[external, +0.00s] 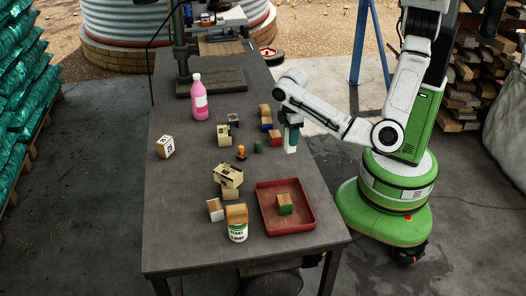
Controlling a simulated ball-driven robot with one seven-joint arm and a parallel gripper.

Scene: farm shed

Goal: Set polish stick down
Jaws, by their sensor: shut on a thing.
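My gripper (292,136) points down at the right edge of the grey table (180,215), in the external view. It is shut on a small upright piece with a pale lower end (291,149), which I take to be the polish stick. Its outline is small and partly covered by the fingers. I cannot tell whether its lower end touches the table.
Several small blocks stand left of my gripper, near a red block (274,137) and a small green piece (257,146). A red tray (265,222) holds a green-and-wood block (284,204). A pink bottle (200,97) stands farther back. The table's left front is clear.

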